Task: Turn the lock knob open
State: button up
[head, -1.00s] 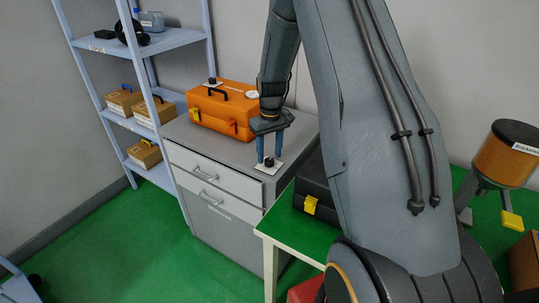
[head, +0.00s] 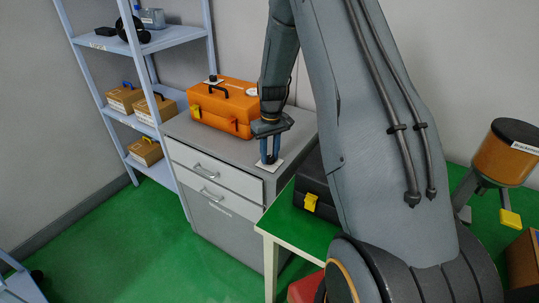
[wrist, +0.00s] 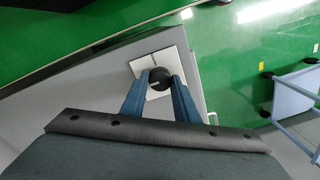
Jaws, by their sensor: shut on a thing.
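The lock knob is a round black knob (wrist: 159,80) on a white square plate (wrist: 174,60), with a light line across its top in the wrist view. The plate (head: 277,166) lies on the top of the grey cabinet, near its front corner, in the head view. My gripper (head: 270,160) points down over the plate. In the wrist view its two blue fingers (wrist: 159,82) stand on either side of the knob and are shut on it. In the head view the fingers hide the knob.
An orange toolbox (head: 222,106) stands on the cabinet (head: 225,142) behind my gripper. A black case (head: 318,190) with a yellow latch sits on the green table (head: 295,222) to the right. A shelf rack (head: 180,40) with boxes stands at the left.

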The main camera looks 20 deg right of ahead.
jog(key=shift+m, duration=0.4)
jog(key=m+b, duration=0.1)
jog(key=m, duration=0.2)
jog(key=shift+m, duration=0.4)
jog(key=m+b, duration=0.1)
jog(key=m, duration=0.3)
jog(key=shift+m, duration=0.3)
jog(key=m+b, duration=0.1)
jog(key=m, duration=0.7)
jog(key=shift+s, duration=0.1)
jog(key=shift+m, duration=0.4)
jog(key=o, duration=1.1)
jog(key=shift+c, duration=0.2)
